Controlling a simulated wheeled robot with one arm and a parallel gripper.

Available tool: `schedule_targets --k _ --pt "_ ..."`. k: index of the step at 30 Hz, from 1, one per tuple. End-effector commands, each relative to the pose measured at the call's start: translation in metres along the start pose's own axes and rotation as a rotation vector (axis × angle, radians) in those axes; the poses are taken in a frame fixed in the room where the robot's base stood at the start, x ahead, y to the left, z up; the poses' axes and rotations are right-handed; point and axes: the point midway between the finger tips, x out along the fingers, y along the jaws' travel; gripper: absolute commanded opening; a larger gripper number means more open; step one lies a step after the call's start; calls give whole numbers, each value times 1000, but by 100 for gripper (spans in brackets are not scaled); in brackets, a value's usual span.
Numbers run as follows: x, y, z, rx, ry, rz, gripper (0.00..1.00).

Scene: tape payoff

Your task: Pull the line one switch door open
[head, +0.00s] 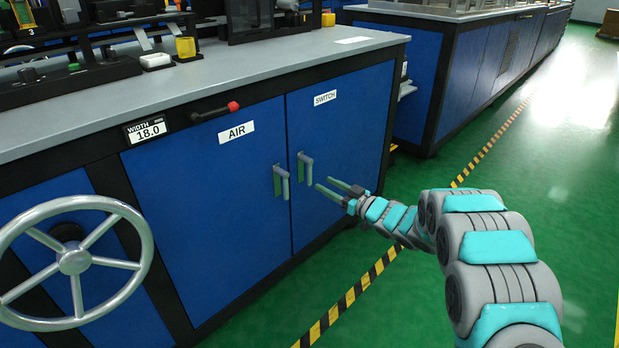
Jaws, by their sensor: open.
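The switch door (342,150) is a blue cabinet panel with a white SWITCH label (325,98). It looks shut, flush with the cabinet front. Its grey upright handle (306,168) is on the door's left side. My gripper (323,184) is open, its two fingers pointing left toward that handle. The fingertips appear just right of the handle and slightly below its middle; nothing is between them. I cannot tell the exact depth gap between fingers and handle.
The blue AIR door (215,200) is to the left, with its own handle (281,182) close by. A red-tipped lever (215,112) and a large handwheel (75,262) stick out farther left.

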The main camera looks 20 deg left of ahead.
Motion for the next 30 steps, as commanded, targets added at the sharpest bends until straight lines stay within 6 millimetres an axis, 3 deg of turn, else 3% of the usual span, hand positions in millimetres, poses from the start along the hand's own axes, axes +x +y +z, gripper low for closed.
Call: schedule_targets --k 15,21,29,30 --pt "66 -3 0 1 6 -8 50" --pt "77 -2 0 2 6 -7 50" --pt "78 -2 0 2 5 -6 50" --pt "78 -2 0 2 5 -6 46"
